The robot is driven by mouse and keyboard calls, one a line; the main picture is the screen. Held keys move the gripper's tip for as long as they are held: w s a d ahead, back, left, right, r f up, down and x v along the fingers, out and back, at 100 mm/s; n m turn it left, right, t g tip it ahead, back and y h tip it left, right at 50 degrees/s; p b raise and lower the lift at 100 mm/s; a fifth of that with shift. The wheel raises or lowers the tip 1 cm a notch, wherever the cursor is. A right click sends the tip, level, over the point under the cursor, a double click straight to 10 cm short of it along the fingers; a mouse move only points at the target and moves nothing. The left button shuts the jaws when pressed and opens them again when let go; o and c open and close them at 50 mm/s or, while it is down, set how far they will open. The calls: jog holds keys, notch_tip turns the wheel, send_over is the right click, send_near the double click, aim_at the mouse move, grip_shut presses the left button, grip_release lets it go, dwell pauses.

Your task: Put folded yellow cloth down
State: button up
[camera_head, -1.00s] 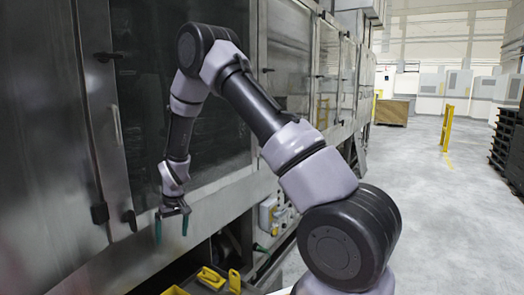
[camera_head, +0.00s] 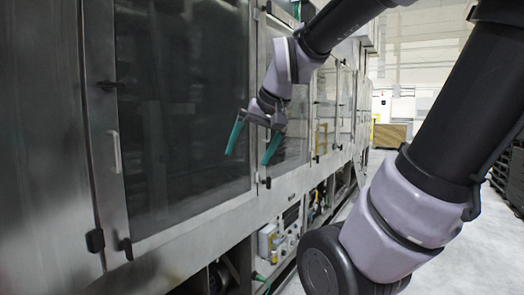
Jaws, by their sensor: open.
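My gripper (camera_head: 252,144) is open, its two green fingers apart and pointing down to the left. Nothing shows between the fingers. It hangs in the air in front of the grey metal washer (camera_head: 215,203), near the right edge of its large dark glass door (camera_head: 180,110). No folded yellow cloth is in view.
The washer's doors run along the left into the distance, with a handle (camera_head: 115,151) standing out from the near frame. A white control box (camera_head: 267,242) sits low under the doors. A wooden crate (camera_head: 390,134) stands far back.

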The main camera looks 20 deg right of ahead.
jog(key=shift+m+t, duration=0.4)
jog(key=shift+m, duration=0.1)
jog(key=s, duration=0.3)
jog(key=s+d, duration=0.1)
jog(key=shift+s+d+r, duration=0.1)
jog(key=shift+s+r, duration=0.15)
jog(key=shift+r, duration=0.05)
